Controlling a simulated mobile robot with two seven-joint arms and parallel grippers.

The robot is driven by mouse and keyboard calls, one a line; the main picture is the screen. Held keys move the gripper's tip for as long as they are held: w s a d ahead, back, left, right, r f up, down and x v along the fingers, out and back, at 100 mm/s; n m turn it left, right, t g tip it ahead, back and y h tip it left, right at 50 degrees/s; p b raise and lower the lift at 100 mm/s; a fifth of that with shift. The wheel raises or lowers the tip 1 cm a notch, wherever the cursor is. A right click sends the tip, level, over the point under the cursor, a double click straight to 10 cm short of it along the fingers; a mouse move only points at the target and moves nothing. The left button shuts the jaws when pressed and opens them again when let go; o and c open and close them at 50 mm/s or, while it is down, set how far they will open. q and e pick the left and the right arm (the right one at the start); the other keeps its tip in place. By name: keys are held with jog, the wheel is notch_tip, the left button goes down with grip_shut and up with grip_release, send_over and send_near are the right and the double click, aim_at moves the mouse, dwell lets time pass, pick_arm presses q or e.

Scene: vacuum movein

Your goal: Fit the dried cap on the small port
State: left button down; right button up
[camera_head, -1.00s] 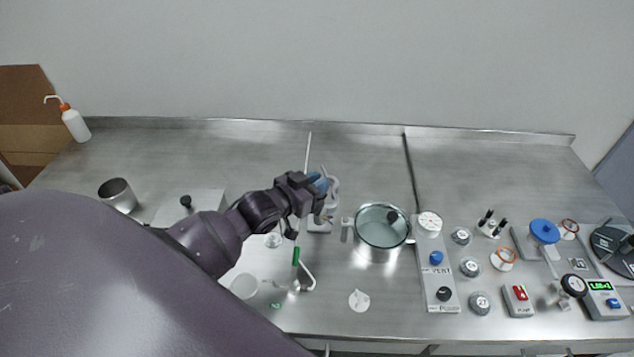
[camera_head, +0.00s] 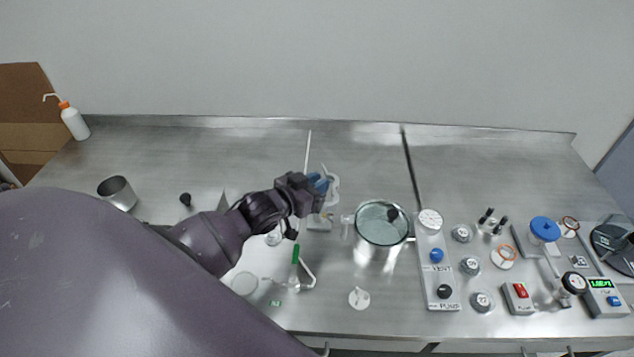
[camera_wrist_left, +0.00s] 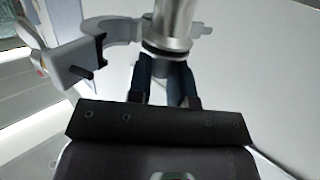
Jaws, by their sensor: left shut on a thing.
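My left gripper (camera_head: 318,184) is at mid-bench, beside a pale upright stand (camera_head: 332,190). In the left wrist view the blue-padded fingers (camera_wrist_left: 168,78) are shut on the lower end of a shiny metal cylinder (camera_wrist_left: 172,22) with a dark ring at its base. I cannot tell if this is the dried cap; the fingers hide part of it. A pale clamp-like ring (camera_wrist_left: 118,30) passes close around or beside the cylinder. A glass-topped metal vessel (camera_head: 381,240) stands to the right, with a short side fitting (camera_head: 347,226). I cannot tell if that is the small port. My right gripper is out of view.
A panel with VENT and PUMP knobs (camera_head: 436,272) stands right of the vessel, with several small labelled parts beyond. The back of the bench is mostly clear.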

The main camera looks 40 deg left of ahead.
pick_arm(q)
jog(key=c, duration=0.9)
grip_release()
jog(key=shift+c, duration=0.2)
jog(key=shift+s, duration=0.1)
jog(key=b+v, duration=0.1)
jog(key=v, duration=0.9)
jog(key=shift+s, duration=0.35)
jog(key=shift+r, duration=0.1)
